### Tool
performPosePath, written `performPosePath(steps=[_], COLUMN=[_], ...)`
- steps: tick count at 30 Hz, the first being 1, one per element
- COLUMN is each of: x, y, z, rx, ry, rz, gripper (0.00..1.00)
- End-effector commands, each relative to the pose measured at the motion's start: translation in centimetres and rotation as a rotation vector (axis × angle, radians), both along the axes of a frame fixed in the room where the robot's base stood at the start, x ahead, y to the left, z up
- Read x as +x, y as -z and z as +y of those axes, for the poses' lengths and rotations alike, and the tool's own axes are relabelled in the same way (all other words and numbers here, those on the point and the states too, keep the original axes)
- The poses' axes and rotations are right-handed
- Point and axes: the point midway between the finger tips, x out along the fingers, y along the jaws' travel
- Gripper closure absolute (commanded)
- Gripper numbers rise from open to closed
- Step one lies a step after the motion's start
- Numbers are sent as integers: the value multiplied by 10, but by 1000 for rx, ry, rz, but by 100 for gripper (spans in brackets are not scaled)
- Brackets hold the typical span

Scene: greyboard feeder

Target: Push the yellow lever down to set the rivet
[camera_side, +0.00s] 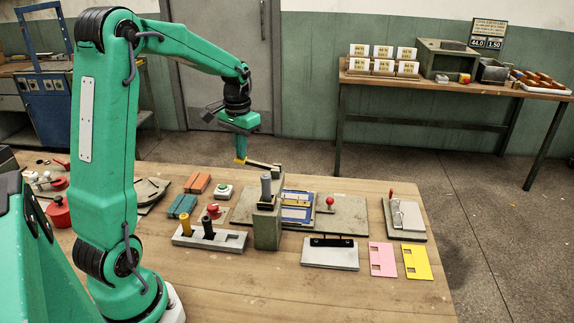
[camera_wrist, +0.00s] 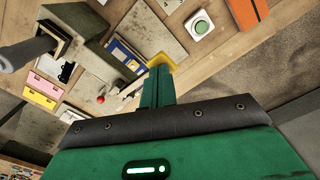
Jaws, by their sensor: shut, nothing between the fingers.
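The rivet press (camera_side: 267,226) is a grey-green block with a grey cylinder on top, standing mid-table in the side view. A dark lever bar (camera_side: 263,165) reaches left from above it, with its yellow end (camera_side: 240,161) raised. My gripper (camera_side: 240,150) is shut and empty, pointing down at that yellow end. In the wrist view, yellow (camera_wrist: 162,60) shows around the tip of my shut gripper (camera_wrist: 158,72). I cannot tell whether they touch. The press body (camera_wrist: 72,55) shows at upper left there. The rivet cannot be made out.
A grey block with yellow and black pegs (camera_side: 210,239) stands left of the press. A red knob (camera_side: 329,201) and a green button (camera_side: 223,190) flank it. Pink (camera_side: 382,259) and yellow cards (camera_side: 416,262) lie at right. The front of the table is clear.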

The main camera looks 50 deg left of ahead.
Motion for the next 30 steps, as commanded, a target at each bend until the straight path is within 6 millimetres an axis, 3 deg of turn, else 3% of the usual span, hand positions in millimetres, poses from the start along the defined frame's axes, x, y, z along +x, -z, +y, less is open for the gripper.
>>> performPosePath(steps=[21,30], x=[0,0], y=[-51,-59], z=[0,0], rx=[1,0], ry=[0,0], rz=[-2,0], gripper=[100,100])
